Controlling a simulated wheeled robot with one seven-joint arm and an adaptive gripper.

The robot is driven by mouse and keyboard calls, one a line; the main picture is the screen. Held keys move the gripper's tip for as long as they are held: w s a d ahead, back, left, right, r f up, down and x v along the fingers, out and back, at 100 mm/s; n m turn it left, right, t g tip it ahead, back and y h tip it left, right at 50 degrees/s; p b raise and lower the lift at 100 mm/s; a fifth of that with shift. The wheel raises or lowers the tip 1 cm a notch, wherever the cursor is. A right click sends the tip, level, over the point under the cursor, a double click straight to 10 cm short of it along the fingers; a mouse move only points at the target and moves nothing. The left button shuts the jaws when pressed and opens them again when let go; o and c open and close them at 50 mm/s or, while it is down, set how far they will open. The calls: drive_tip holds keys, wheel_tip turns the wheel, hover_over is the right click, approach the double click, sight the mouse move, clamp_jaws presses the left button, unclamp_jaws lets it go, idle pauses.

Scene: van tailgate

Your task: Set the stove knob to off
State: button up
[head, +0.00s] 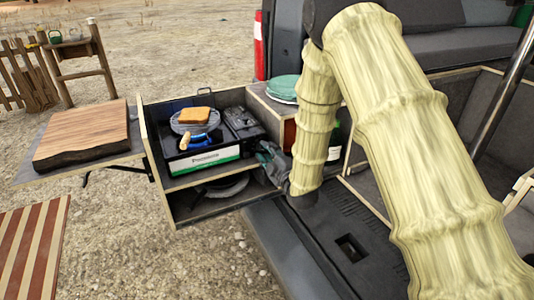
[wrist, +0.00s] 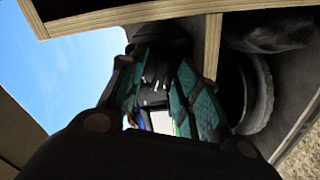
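The camping stove (head: 202,160) sits in the upper bay of the pull-out kitchen box, with a white and green label on its front. A wire rack with a slice of toast (head: 196,114) lies on its burner. My gripper (head: 270,160) is at the right end of the stove's front. In the wrist view my gripper (wrist: 160,98) has its two teal-padded fingers apart. Between them show a dark surface with small white marks and part of the white and green stove front. I cannot make out the knob or its setting, nor whether the fingers touch it.
The wooden box (head: 153,165) has a divider and a lower shelf holding a dark round item (head: 222,187). A blue item with a tan handle (head: 199,140) lies by the rack. A thick wooden board (head: 85,135) is at left.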

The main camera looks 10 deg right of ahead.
clamp_jaws()
drive_tip(key=shift+m, duration=0.3)
drive_tip(key=m+b, duration=0.1)
drive_tip(key=m, duration=1.1)
drive_tip(key=shift+b, duration=0.35)
drive_tip(key=shift+m, duration=0.4)
unclamp_jaws()
